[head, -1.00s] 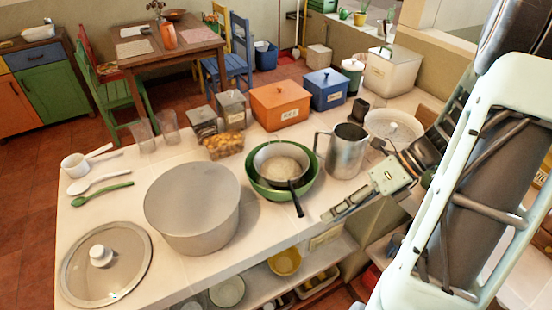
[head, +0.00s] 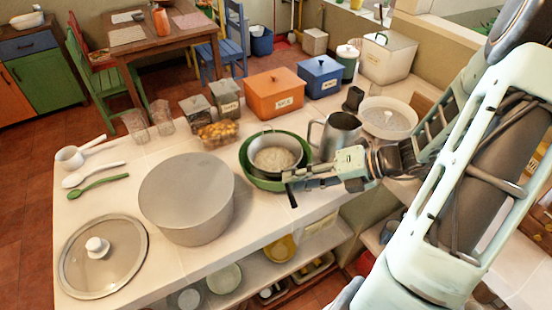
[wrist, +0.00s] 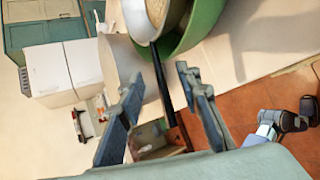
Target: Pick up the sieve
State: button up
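The sieve (head: 275,158) is a round metal bowl with a pale mesh and a black handle. It rests inside the green bowl (head: 246,157) on the counter, its handle sticking out over the rim towards the counter's front edge. In the wrist view, part of the sieve (wrist: 158,9) shows at the top and its handle runs down between my fingers. My gripper (head: 292,182) is at the handle beside the green bowl. In the wrist view, my gripper (wrist: 160,82) is open, with gaps between the handle and both fingers.
A large grey pot (head: 186,205) stands left of the green bowl, and a metal jug (head: 340,134) stands close behind my gripper. A glass lid (head: 104,258) lies at the front left. Open shelves with bowls sit below the counter edge.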

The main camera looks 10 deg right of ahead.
aim_at(287, 185)
jog(key=x, duration=0.3)
jog(key=shift+a+f, duration=0.1)
jog(key=shift+a, duration=0.15)
jog(key=shift+s, duration=0.1)
jog(key=shift+c, duration=0.3)
grip_shut()
